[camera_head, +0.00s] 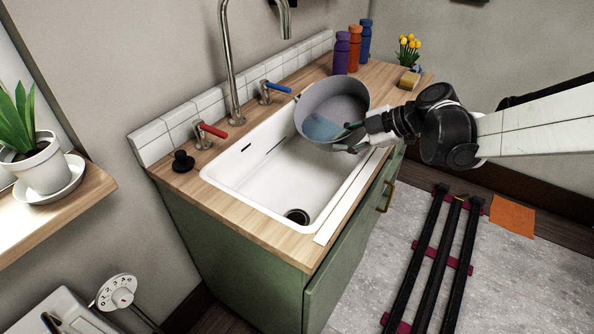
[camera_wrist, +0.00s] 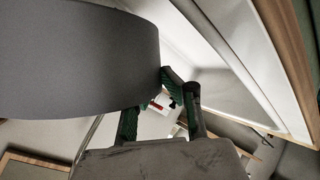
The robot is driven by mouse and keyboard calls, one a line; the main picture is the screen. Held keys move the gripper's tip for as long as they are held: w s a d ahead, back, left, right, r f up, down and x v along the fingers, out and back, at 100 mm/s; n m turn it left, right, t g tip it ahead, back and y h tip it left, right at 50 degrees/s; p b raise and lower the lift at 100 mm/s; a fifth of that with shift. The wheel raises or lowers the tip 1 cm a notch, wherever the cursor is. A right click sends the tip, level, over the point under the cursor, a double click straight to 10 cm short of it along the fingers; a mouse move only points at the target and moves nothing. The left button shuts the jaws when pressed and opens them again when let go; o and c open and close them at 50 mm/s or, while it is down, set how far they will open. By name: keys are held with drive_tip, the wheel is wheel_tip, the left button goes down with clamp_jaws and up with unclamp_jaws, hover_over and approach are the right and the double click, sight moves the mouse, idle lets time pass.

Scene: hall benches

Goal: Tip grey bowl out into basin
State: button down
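The grey bowl (camera_head: 345,98) is in the air above the far right end of the white sink basin (camera_head: 262,172). It looks tilted, and a bluish patch, perhaps water, shows inside it low on the near side. My gripper (camera_head: 350,138) is shut on the bowl's wall at its near right, one finger inside and one outside. In the wrist view the bowl (camera_wrist: 75,60) fills the upper left, and my gripper's fingers (camera_wrist: 160,112) reach up to it. The basin floor is bare around the dark drain (camera_head: 297,215).
A tall faucet (camera_head: 228,70) stands behind the basin, with a red-handled tap (camera_head: 208,131) and a blue-handled tap (camera_head: 270,92). Bottles (camera_head: 354,48), a sponge (camera_head: 409,80) and yellow flowers (camera_head: 408,46) stand at the counter's far right end.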

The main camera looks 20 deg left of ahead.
drive_tip(key=shift+f, duration=0.15)
drive_tip(key=shift+s+a+r+n+t+h+p, duration=0.1)
drive_tip(key=shift+s+r+n+t+h+p, duration=0.1)
drive_tip(key=shift+n+t+h+p, duration=0.25)
drive_tip(key=shift+s+r+n+t+h+p, duration=0.1)
drive_tip(key=shift+r+n+t+h+p, duration=0.15)
drive_tip(key=shift+t, duration=0.4)
idle(1.2)
idle(0.5)
drive_tip(key=shift+s+a+r+n+t, duration=0.1)
drive_tip(key=shift+r+n+t, duration=0.05)
drive_tip(key=shift+n+t, duration=0.2)
drive_tip(key=shift+h, duration=0.3)
drive_tip(key=shift+s+r+t, duration=0.1)
drive_tip(key=shift+t, duration=0.25)
drive_tip(key=shift+s+a+r+n+t+h+p, duration=0.25)
drive_tip(key=shift+n+t+h+p, duration=0.15)
drive_tip(key=shift+n+t, duration=0.25)
idle(0.5)
